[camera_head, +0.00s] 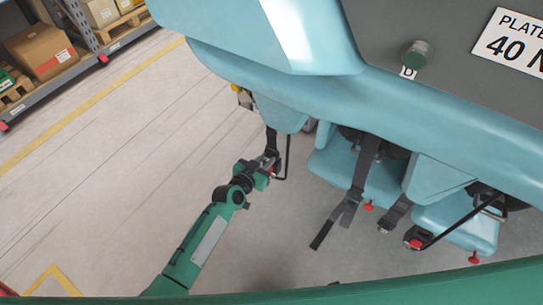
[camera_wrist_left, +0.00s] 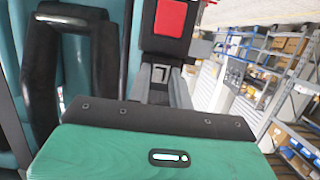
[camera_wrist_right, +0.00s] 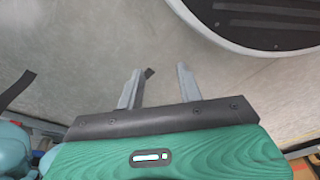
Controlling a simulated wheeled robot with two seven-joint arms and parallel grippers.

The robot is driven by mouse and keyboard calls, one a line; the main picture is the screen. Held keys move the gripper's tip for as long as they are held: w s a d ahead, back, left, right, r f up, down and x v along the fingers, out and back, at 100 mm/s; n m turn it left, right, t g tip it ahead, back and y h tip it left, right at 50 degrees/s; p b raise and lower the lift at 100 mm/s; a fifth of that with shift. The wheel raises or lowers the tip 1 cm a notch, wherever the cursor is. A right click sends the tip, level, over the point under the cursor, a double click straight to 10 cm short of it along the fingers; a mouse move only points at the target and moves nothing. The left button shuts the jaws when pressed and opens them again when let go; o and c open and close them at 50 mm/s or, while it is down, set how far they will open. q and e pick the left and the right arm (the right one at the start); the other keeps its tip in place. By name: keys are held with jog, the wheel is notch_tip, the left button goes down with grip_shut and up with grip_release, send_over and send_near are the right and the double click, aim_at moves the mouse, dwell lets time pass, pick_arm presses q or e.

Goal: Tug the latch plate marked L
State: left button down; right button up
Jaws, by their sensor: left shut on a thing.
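My left gripper (camera_head: 270,160) is at the end of a black belt hanging from the leftmost teal seat of the train. In the left wrist view its fingers (camera_wrist_left: 160,85) are shut on a small grey latch plate (camera_wrist_left: 160,72). A black buckle with a red button (camera_wrist_left: 170,18) is just beyond the fingers. No letter L is readable on the plate, and I cannot tell whether it sits in the buckle. My right gripper (camera_wrist_right: 158,88) shows only in its own wrist view, with its fingers apart and nothing between them, above the grey floor.
Other black belts (camera_head: 362,180) and red-button buckles (camera_head: 415,242) hang by the teal seats (camera_head: 455,225) to the right. A black bar loop (camera_wrist_left: 75,60) is close left of my left gripper. Shelving with boxes (camera_head: 45,55) stands far left. The floor (camera_head: 100,150) between is clear.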

pick_arm(q)
jog(key=shift+r, duration=0.2)
jog(key=c, duration=1.2)
grip_release()
